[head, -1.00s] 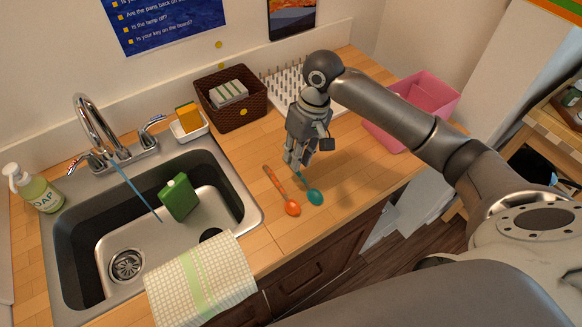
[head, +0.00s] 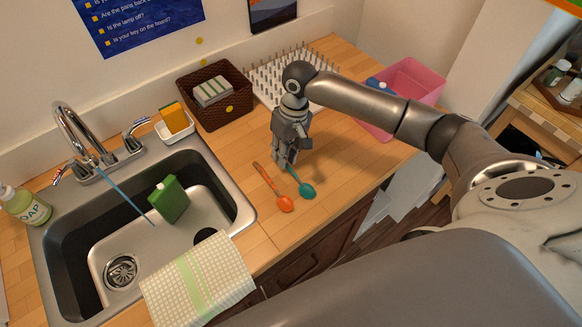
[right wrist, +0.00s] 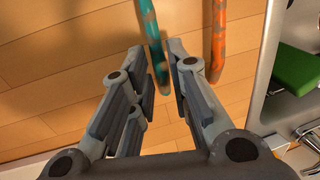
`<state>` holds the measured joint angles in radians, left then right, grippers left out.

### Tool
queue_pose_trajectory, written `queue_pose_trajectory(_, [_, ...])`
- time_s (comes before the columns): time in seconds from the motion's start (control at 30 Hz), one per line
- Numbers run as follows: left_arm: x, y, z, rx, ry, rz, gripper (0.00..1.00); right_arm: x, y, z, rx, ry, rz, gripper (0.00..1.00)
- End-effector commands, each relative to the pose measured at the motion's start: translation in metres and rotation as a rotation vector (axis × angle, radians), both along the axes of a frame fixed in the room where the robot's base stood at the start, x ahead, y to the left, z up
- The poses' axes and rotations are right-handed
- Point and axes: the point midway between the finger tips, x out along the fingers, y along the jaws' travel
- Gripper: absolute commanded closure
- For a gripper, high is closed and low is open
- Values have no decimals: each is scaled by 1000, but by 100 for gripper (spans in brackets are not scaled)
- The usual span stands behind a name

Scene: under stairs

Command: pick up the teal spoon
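The teal spoon (head: 306,190) lies on the wooden counter, its bowl toward the front edge and its handle running back under my right gripper. My right gripper (head: 285,160) points down over the handle end, with its fingers apart. In the right wrist view the teal handle (right wrist: 151,40) passes between the open fingers (right wrist: 158,50). I cannot tell whether a finger touches it. An orange spoon (head: 285,203) lies close on the left of the teal one; its handle (right wrist: 218,40) is outside the fingers in the right wrist view. My left gripper is not in view.
The sink (head: 240,213) is left of the spoons, with a towel (head: 195,280) over its front edge. A brown basket (head: 213,112), a white peg rack (head: 262,72) and a pink bin (head: 408,78) stand behind. Bare counter lies right of the spoons.

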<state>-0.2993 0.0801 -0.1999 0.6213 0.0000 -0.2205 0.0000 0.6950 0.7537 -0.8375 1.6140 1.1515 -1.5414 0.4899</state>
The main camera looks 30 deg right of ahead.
Motion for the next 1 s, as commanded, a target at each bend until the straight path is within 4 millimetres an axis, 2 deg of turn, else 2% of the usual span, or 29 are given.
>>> queue_pose_trajectory(0.13, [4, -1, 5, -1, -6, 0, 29, -1, 3, -14, 0, 0, 0, 82])
queue_pose_trajectory(0.37, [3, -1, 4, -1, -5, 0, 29, -1, 3, -16, 0, -1, 0, 82])
queue_pose_trajectory(0.53, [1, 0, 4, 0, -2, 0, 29, -1, 3, -16, 0, -1, 0, 100])
queue_pose_trajectory(1.0, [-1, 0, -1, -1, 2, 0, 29, 0, 3, -10, 0, -3, 0, 100])
